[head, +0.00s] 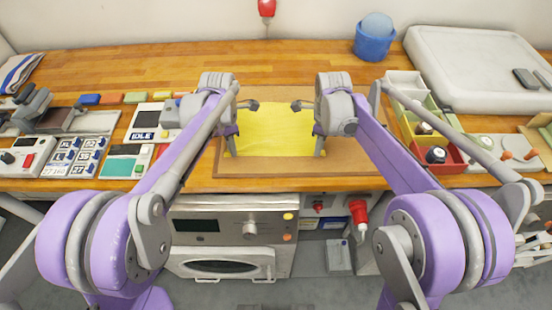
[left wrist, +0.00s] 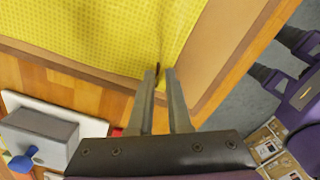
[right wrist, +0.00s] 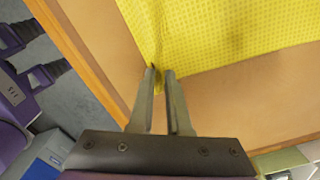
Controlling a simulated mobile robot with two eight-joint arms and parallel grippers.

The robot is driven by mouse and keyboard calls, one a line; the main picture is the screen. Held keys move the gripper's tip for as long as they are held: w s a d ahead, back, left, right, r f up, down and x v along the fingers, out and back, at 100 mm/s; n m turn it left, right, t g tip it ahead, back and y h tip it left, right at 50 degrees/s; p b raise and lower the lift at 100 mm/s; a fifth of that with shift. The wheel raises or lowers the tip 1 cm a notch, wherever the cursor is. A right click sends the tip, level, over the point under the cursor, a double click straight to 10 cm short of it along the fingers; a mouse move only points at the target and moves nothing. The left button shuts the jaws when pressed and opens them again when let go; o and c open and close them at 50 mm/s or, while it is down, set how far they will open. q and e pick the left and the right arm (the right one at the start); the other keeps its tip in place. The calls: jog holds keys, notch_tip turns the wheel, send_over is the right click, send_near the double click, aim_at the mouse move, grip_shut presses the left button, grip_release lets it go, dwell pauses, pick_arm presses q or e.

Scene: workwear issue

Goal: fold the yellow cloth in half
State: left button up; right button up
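The yellow cloth (head: 272,130) lies spread on a brown board (head: 270,168) on the wooden bench. My left gripper (head: 237,153) points down at its near left corner, and my right gripper (head: 319,153) at its near right corner. In the left wrist view the fingertips (left wrist: 160,70) stand close together at the cloth's corner (left wrist: 120,40), with a crease running from them. In the right wrist view the fingertips (right wrist: 160,72) have yellow cloth (right wrist: 220,35) bunched between them. Both grippers look shut on the cloth. The arms hide parts of its sides.
Left of the board are a device marked IDLE (head: 147,120), size tags (head: 80,157) and small coloured blocks. On the right stand a red bin (head: 440,157), other bins and a large grey case (head: 480,65). A blue bucket (head: 373,45) stands behind. The bench behind the board is clear.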

pick_arm(q)
jog(key=shift+f, duration=0.1)
grip_shut()
pick_arm(e)
jog(key=shift+f, duration=0.1)
grip_shut()
jog(key=shift+d, duration=0.1)
